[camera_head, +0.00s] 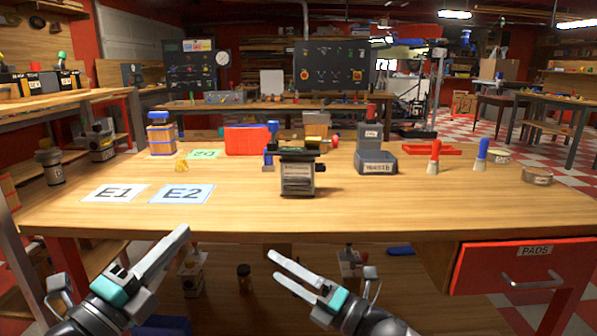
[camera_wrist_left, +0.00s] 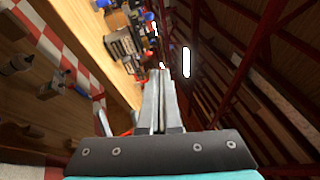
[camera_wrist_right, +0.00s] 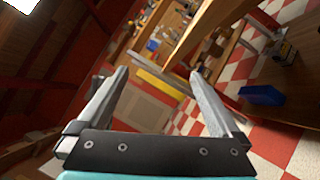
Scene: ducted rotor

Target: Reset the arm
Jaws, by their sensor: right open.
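My left gripper (camera_head: 180,240) is in front of the table's front edge, at the lower left of the head view. Its fingers lie side by side with nothing between them, as the left wrist view (camera_wrist_left: 161,95) also shows. My right gripper (camera_head: 272,265) is in front of the table near the middle, pointing left. Its two fingers are spread apart and empty, which the right wrist view (camera_wrist_right: 158,75) also shows. Both grippers are apart from the tabletop and its objects.
The wooden table (camera_head: 400,210) holds a dark device (camera_head: 298,175) at its centre, cards E1 (camera_head: 113,194) and E2 (camera_head: 181,194) at left, and a grey waste bin (camera_head: 376,163). A red PADS drawer (camera_head: 535,270) is at lower right. The table's front strip is clear.

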